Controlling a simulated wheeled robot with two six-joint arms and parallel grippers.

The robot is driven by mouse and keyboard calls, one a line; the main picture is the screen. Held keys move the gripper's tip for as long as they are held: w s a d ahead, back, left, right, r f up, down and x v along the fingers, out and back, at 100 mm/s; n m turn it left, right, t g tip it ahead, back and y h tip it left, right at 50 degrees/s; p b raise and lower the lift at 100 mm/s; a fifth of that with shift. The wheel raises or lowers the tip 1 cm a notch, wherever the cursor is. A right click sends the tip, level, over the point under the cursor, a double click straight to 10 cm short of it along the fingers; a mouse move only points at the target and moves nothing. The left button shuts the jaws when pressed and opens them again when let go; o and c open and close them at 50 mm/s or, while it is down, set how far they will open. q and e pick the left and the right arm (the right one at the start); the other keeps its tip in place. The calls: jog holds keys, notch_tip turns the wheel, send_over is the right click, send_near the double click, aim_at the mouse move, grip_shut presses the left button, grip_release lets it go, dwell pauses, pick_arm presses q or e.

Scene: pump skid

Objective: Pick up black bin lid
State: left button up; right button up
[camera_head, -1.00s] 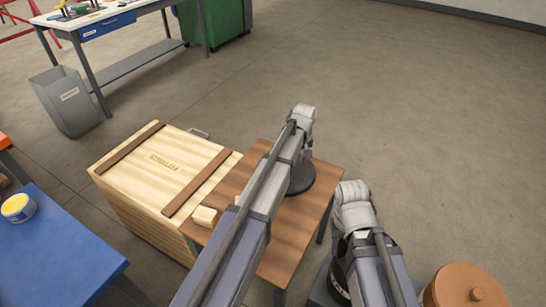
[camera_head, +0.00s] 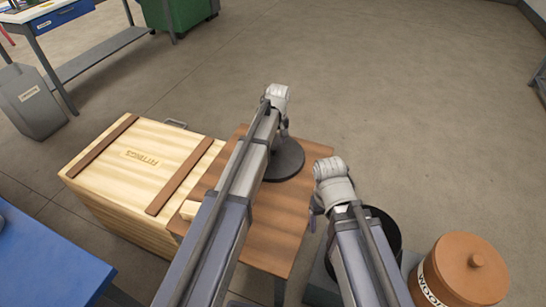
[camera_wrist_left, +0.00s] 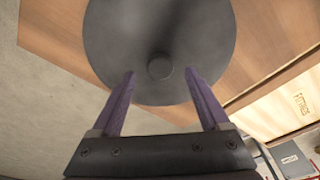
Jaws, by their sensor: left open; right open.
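The black bin lid (camera_head: 289,164), a round dark disc, lies on the small brown wooden table. In the left wrist view the lid (camera_wrist_left: 205,40) fills the top middle, with its round knob (camera_wrist_left: 160,66) at its centre. My left gripper (camera_wrist_left: 159,74) is open over the lid, its fingertips to either side of the knob with gaps showing. In the head view my left wrist hides the knob. My right gripper (camera_head: 313,216) is open and empty, right of the table and beside an open black bin (camera_head: 387,232), partly hidden by my right arm.
A wooden crate (camera_head: 120,200) marked FITTINGS adjoins the small table (camera_head: 270,238). A brown lidded container (camera_head: 455,275) stands right of the black bin. A blue table (camera_head: 45,265) is at lower left, a grey bin (camera_head: 30,100) beyond. The floor ahead is clear.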

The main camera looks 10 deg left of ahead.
aim_at(273, 148)
pick_arm(q)
jog(key=f+b, duration=0.2)
jog(key=f, duration=0.1)
jog(key=f+b, duration=0.1)
jog(key=shift+w+a+f+b, duration=0.15)
jog(key=shift+w+f+b, duration=0.1)
jog(key=shift+b, duration=0.1)
jog(key=shift+r, duration=0.1)
grip_shut()
